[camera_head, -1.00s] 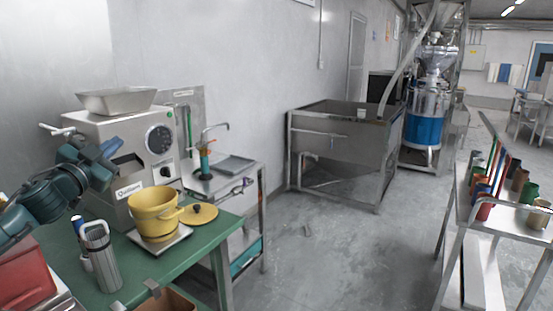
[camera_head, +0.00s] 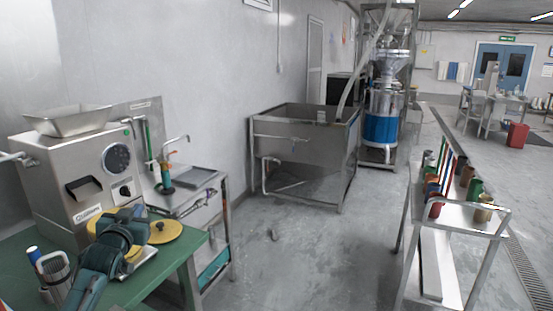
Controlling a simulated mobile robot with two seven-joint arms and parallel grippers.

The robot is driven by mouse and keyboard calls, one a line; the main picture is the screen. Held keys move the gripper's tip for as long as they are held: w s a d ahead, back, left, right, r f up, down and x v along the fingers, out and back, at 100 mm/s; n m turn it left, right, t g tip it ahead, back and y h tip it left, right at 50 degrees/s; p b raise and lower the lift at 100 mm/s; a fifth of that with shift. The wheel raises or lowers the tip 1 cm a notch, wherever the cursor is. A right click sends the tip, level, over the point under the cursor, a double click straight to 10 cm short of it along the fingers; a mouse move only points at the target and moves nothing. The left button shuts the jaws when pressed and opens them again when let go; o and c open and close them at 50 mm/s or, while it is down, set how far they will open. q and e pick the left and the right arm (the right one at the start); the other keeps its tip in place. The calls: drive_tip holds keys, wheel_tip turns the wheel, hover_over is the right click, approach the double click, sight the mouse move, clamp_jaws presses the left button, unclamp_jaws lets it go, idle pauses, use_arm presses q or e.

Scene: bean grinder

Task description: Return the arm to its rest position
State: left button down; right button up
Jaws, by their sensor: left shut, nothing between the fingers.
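My left gripper (camera_head: 132,222) is at the lower left of the head view, at the end of my teal arm, which comes up from the bottom edge. It is shut and holds nothing. It appears in front of the yellow pot (camera_head: 101,226), which it mostly hides, near the front of the grinder machine (camera_head: 70,175). I cannot tell whether the arm touches the pot. My right gripper is not in view.
A steel side table (camera_head: 205,180) and a steel tank (camera_head: 300,150) stand beyond. A rack (camera_head: 455,207) with cups stands right. The middle floor is open.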

use_arm(q)
drive_tip(key=s+d+f+m+g+h, duration=0.2)
drive_tip(key=s+d+f, duration=0.4)
drive_tip(key=s+f, duration=0.3)
drive_tip(key=s+d+f+m+g+h, duration=0.1)
drive_tip(key=s+d+f+g, duration=0.1)
drive_tip(key=s+d+f, duration=0.7)
drive_tip(key=s+d+f+g, duration=0.1)
drive_tip(key=s+d+f, duration=0.1)
drive_tip(key=s, duration=0.5)
drive_tip(key=s+d+f+g+h, duration=0.1)
drive_tip(key=s+d+f, duration=0.1)
drive_tip(key=s+f, duration=0.2)
drive_tip(key=s+d+f+n+g+h, duration=0.1)
drive_tip(key=s+d+f, duration=0.1)
drive_tip(key=s, duration=0.8)
drive_tip(key=shift+s+d+f, duration=0.2)
drive_tip(key=shift+s+f, duration=0.1)
drive_tip(key=shift+f, duration=0.25)
